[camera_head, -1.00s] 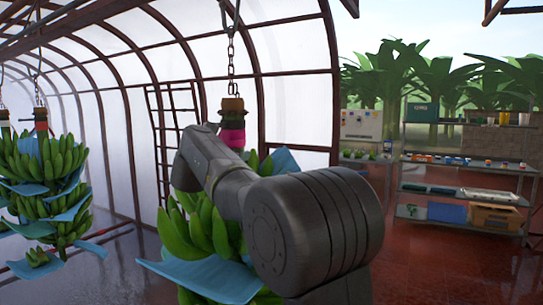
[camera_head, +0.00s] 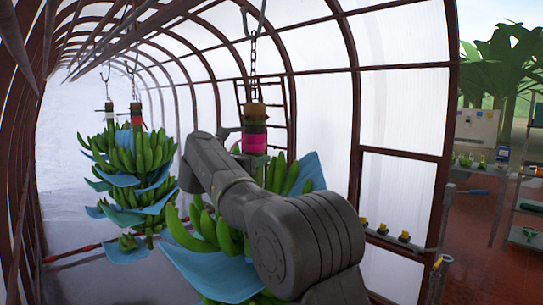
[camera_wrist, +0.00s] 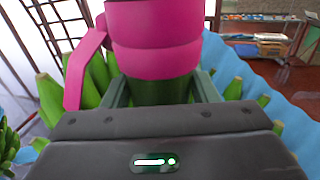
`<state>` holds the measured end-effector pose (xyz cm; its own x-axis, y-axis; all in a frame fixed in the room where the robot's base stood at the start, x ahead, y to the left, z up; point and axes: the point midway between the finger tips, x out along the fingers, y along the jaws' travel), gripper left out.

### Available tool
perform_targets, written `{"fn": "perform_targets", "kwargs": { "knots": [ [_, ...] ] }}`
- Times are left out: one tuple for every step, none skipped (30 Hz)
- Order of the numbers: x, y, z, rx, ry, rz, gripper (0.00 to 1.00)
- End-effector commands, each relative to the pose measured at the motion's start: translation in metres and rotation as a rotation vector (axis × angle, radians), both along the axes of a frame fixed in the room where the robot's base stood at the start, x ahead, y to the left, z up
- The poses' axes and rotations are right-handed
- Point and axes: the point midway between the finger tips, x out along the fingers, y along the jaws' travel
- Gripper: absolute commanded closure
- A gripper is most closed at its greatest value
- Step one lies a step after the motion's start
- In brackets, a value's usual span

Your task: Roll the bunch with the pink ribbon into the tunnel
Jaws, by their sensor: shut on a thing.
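The bunch with the pink ribbon (camera_head: 254,143) hangs upright from a chain (camera_head: 252,62); it has green bananas (camera_head: 190,232) and blue sheets (camera_head: 215,275) between them. My gripper (camera_wrist: 160,94) is shut on its green stem (camera_wrist: 158,92) just below the ribbon, a finger on each side. In the head view my arm hides the fingers and part of the bunch. The tunnel (camera_head: 315,110) has dark arches and pale translucent walls, and stretches away to the far left.
Two other bunches hang deeper in, at left: one with a red ribbon (camera_head: 136,118), one with a pale ribbon (camera_head: 109,106). A reddish bar (camera_head: 72,253) lies low beside them. Shelves (camera_head: 520,215) stand outside at right. Grey floor (camera_head: 80,285) shows at lower left.

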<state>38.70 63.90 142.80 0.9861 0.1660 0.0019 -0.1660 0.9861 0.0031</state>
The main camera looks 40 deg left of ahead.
Motion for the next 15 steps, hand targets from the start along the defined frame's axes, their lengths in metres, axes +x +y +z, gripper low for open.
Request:
{"fn": "perform_targets", "kwargs": {
  "knots": [
    [-0.0016, 0.002, -0.0037, -0.011, 0.002, -0.007, 0.88],
    [-0.0027, 0.003, -0.0039, -0.011, 0.003, -0.007, 0.88],
    [-0.0036, 0.004, -0.0043, -0.012, 0.003, -0.007, 0.88],
    [-0.0041, 0.0045, -0.0045, -0.012, 0.003, -0.008, 0.88],
    [-0.0043, 0.0048, -0.0047, -0.012, 0.003, -0.008, 0.88],
    [-0.0045, 0.005, -0.005, -0.012, 0.003, -0.009, 0.88],
    [-0.0045, 0.0051, -0.0051, -0.012, 0.003, -0.009, 0.88],
    [-0.0044, 0.0052, -0.0052, -0.011, 0.003, -0.009, 0.88],
    [-0.0043, 0.0052, -0.0052, -0.011, 0.003, -0.008, 0.88],
    [-0.0043, 0.0052, -0.0052, -0.011, 0.003, -0.008, 0.88],
    [-0.0043, 0.0053, -0.0051, -0.01, 0.003, -0.008, 0.88],
    [-0.0043, 0.0054, -0.0051, -0.01, 0.002, -0.007, 0.88],
    [-0.0044, 0.0055, -0.005, -0.009, 0.003, -0.007, 0.88],
    [-0.0044, 0.0056, -0.005, -0.009, 0.003, -0.006, 0.88],
    [-0.0045, 0.0057, -0.0049, -0.009, 0.003, -0.005, 0.41]
  ]
}}
